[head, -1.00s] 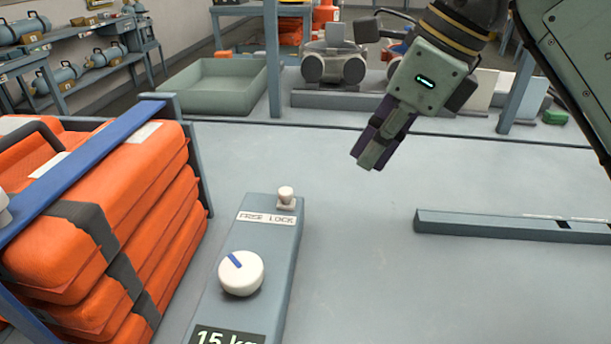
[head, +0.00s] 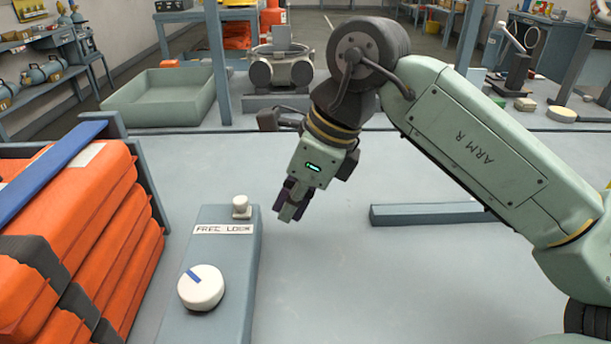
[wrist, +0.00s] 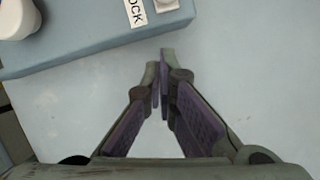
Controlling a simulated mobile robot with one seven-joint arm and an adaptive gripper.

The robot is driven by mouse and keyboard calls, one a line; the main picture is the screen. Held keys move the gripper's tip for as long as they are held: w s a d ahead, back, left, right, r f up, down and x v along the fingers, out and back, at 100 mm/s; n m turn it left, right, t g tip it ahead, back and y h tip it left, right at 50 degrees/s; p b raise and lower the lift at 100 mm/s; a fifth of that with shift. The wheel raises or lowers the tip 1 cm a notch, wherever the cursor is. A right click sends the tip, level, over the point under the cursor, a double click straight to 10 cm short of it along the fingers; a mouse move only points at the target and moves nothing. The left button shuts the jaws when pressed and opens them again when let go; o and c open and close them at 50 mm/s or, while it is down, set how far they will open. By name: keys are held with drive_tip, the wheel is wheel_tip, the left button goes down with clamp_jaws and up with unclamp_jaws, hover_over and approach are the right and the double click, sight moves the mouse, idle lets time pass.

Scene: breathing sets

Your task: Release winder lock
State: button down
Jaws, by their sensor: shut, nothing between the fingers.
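The winder lock is a small white knob (head: 240,204) on a square base at the far end of a grey-blue box (head: 222,262). A label (head: 224,230) beside it reads FREE LOCK. A larger white dial (head: 201,287) with a blue mark sits nearer on the same box. My gripper (head: 287,213) is shut and empty, pointing down, a little right of the knob and apart from it. In the wrist view my fingertips (wrist: 160,58) meet over bare surface, with the box edge above and the lock's base (wrist: 166,5) cut off at the top.
Orange cases (head: 100,235) are stacked in a rack (head: 140,160) with a blue bar at left. A low grey-blue bar (head: 430,213) lies right of my gripper. A green tray (head: 160,97) stands behind. The surface between box and bar is clear.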

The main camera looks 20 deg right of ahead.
sight(224, 220)
drive_tip(key=shift+w+a+r+p, duration=0.1)
drive_tip(key=shift+w+a+p, duration=0.1)
drive_tip(key=shift+w+a, duration=0.45)
drive_tip(key=shift+w+a+r+p, duration=0.15)
drive_tip(key=shift+w+a, duration=0.25)
drive_tip(key=shift+a, duration=0.35)
drive_tip(key=shift+f, duration=0.1)
drive_tip(key=a, duration=0.1)
drive_tip(key=w+a+b, duration=0.1)
drive_tip(key=a, duration=0.1)
drive_tip(key=w+a+b, duration=0.1)
drive_tip(key=a, duration=0.1)
drive_tip(key=shift+w+a, duration=0.1)
